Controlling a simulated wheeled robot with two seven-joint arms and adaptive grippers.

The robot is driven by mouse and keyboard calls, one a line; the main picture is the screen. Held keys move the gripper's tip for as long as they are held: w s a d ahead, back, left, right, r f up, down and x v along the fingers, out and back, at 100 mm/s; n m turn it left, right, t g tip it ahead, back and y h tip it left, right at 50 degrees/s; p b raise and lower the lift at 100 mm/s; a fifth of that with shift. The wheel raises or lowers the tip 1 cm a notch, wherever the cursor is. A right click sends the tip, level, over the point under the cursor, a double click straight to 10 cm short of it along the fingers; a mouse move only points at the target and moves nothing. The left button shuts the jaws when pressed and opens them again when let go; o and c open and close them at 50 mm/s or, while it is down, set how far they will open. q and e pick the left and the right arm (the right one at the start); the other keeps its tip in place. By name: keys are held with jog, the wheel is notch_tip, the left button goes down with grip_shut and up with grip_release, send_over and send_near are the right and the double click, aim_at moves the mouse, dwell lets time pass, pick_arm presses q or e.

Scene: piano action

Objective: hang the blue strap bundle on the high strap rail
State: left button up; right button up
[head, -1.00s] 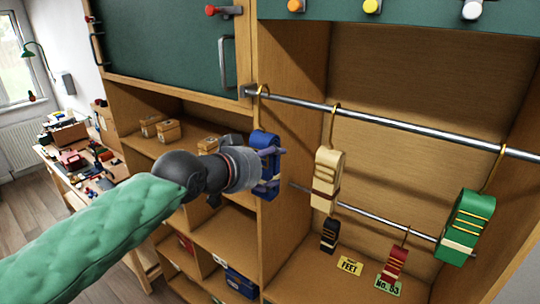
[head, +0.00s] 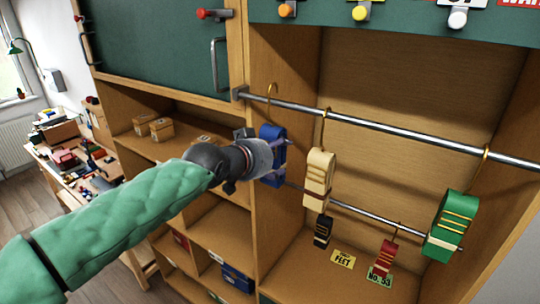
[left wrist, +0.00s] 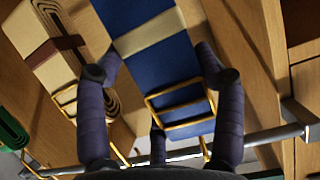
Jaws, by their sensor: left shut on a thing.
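The blue strap bundle (head: 271,152) is at the left end of the high strap rail (head: 390,131), beside the cabinet's upright panel. My left gripper (head: 278,160) is shut on it from the left. The bundle's gold hook rises above the rail line in the head view. I cannot tell whether it rests over the rail (left wrist: 265,137) or stands apart. My right gripper is not in view.
A beige bundle (head: 319,180) hangs close right of the blue one, and a green bundle (head: 450,225) hangs farther right. A lower rail (head: 365,218) carries small black (head: 323,231) and red (head: 386,258) bundles. The high rail is bare between beige and green.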

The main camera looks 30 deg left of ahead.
pick_arm(q)
jog(key=shift+w+r+p, duration=0.1)
jog(key=shift+w+p, duration=0.35)
jog(key=shift+w, duration=0.5)
jog(key=shift+f+b, duration=1.55)
jog(key=shift+b, duration=0.25)
jog(key=o, duration=1.4)
jog(key=shift+s, duration=0.1)
jog(key=v, duration=1.2)
